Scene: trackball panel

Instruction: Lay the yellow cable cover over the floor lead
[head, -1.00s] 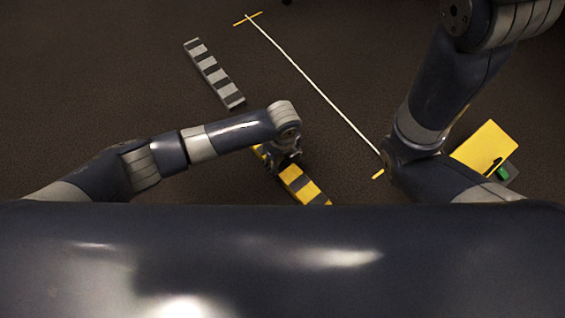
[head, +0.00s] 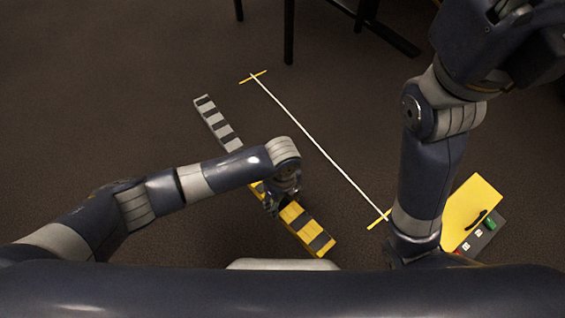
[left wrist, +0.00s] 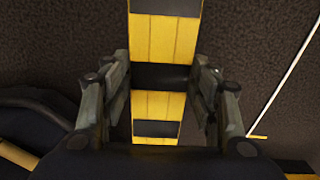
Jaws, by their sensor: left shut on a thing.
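The yellow cable cover (head: 295,218) with black bands is left of the floor lead's near end, apart from it and roughly parallel. The floor lead (head: 318,144) is a thin white line running between two short yellow marks, uncovered. My left gripper (head: 277,200) is shut on the cover; in the left wrist view its fingers (left wrist: 163,77) are on both sides of the cover (left wrist: 165,38) at a black band. I cannot tell whether the cover is off the floor. The lead (left wrist: 285,75) also shows right of the cover there. My right gripper is out of view.
A grey banded cover (head: 217,122) lies on the floor left of the lead. A yellow panel (head: 468,208) and a dark box with a green part (head: 490,226) are at right, partly behind my right arm. Dark furniture legs (head: 289,30) stand at the back.

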